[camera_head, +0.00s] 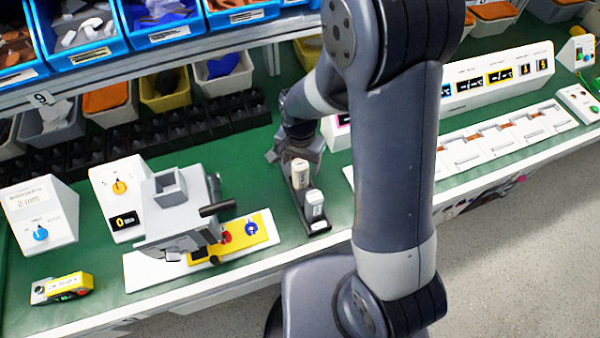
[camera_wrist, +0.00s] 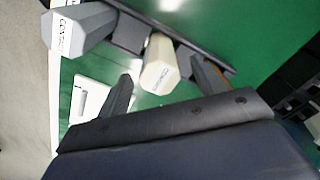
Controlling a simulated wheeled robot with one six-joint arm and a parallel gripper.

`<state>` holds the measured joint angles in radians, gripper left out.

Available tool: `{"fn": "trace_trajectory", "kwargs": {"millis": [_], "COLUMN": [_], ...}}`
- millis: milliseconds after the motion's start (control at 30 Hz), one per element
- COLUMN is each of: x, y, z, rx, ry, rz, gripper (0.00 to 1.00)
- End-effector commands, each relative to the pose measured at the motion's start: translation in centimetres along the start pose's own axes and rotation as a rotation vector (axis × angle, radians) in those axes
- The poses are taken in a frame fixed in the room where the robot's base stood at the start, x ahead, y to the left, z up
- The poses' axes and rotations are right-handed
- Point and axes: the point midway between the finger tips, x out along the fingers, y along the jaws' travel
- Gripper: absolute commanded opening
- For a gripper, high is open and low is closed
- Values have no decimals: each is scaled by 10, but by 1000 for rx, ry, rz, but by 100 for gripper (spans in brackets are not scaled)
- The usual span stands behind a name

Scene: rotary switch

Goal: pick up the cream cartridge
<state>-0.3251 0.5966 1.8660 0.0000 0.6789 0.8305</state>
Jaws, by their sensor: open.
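The cream cartridge (camera_head: 300,173) stands upright in a dark holder (camera_head: 297,205) on the green bench. In the wrist view the cream cartridge (camera_wrist: 160,66) is near the middle, between and beyond the two fingertips. My gripper (camera_wrist: 160,75) is open, with one finger on each side of the cartridge; I cannot tell whether either touches it. In the head view my gripper (camera_head: 288,153) is beside the cartridge at its far side, partly hidden by my arm. A grey-white cartridge (camera_head: 314,205) stands in the same holder, nearer the bench edge; it also shows in the wrist view (camera_wrist: 78,30).
A grey machine (camera_head: 175,212) with a dark handle stands on a white base left of the holder. A row of black bins (camera_head: 165,133) runs behind it. A white panel with slots (camera_head: 505,137) lies to the right. Green bench surface is clear around the holder's left side.

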Motion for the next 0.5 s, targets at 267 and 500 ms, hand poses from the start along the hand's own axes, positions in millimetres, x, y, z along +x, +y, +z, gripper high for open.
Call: {"fn": "trace_trajectory", "kwargs": {"millis": [267, 500], "x": [15, 15], "y": [0, 0], "z": [0, 0], "rx": [0, 0], "ry": [0, 0], "rz": [0, 0], "gripper": [65, 59]}}
